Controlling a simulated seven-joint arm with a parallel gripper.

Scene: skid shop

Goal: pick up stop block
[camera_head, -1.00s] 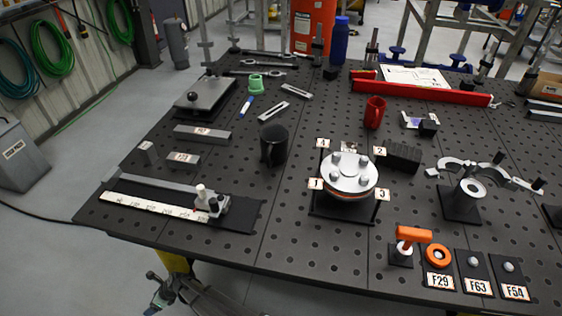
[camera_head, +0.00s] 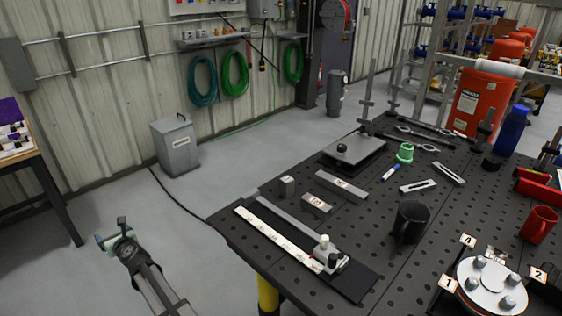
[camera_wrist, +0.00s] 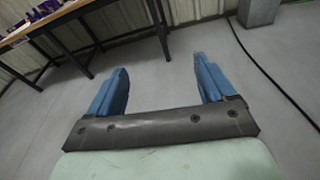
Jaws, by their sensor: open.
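A ruler fixture lies along the near left edge of the dark perforated table, with a small stop block (camera_head: 328,256) carrying a white knob and a black knob at its right end. A small plain grey block (camera_head: 287,186) stands behind the rail; I cannot tell for certain which of these the task means. My gripper (camera_head: 110,234) is off the table's left side, over the floor and well apart from both. In the wrist view my gripper (camera_wrist: 160,66) has its blue fingers wide apart, with only floor between them.
Two labelled grey bars (camera_head: 316,203) (camera_head: 340,187) lie near the grey block. A flat plate with a knob (camera_head: 353,152) lies behind. A grey bin (camera_head: 175,145) stands on the floor, and a side table (camera_head: 40,170) is far left.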

